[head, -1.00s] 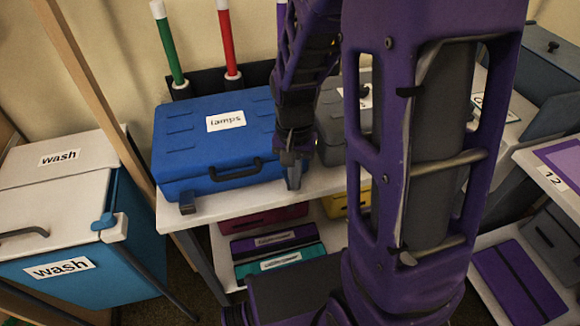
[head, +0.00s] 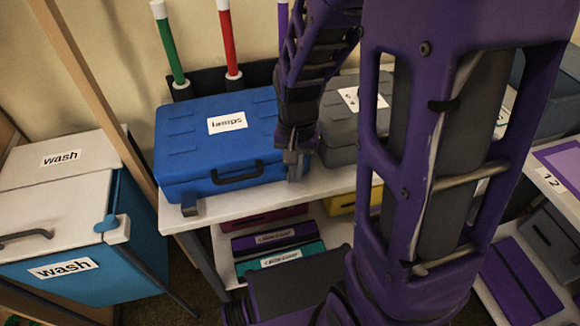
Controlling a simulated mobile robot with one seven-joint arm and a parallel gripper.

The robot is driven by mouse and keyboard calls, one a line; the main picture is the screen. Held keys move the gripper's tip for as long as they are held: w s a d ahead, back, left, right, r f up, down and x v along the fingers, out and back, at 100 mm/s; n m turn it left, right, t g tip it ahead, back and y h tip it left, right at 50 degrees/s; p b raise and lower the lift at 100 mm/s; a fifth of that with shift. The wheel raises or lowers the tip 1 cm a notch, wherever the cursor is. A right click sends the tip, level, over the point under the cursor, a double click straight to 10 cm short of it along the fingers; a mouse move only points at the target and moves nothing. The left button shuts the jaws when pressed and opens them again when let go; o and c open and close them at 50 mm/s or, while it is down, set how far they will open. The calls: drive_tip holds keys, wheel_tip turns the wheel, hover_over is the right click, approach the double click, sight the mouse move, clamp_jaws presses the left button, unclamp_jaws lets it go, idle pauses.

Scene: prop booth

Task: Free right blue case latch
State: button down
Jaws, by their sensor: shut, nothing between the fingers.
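The blue case (head: 185,135) with a "lamps" label lies closed on the white shelf top in the head view. Its dark handle (head: 237,178) is on the front face. The left latch (head: 189,204) is a grey tab sticking out low at the front left corner. My gripper (head: 293,170) is shut and points down at the case's front right corner. It covers the place of the right latch, so I cannot tell how that latch stands or whether the fingers touch it.
A grey case (head: 340,125) stands close to the right of the blue case, partly behind my arm. Green (head: 169,50) and red (head: 226,45) tubes stand behind. A "wash" bin (head: 85,235) is at left. Labelled boxes (head: 278,240) fill the lower shelf.

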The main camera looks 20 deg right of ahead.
wheel_tip(320, 180, up, 6)
drive_tip(key=p, duration=0.5)
drive_tip(key=shift+s, duration=0.1)
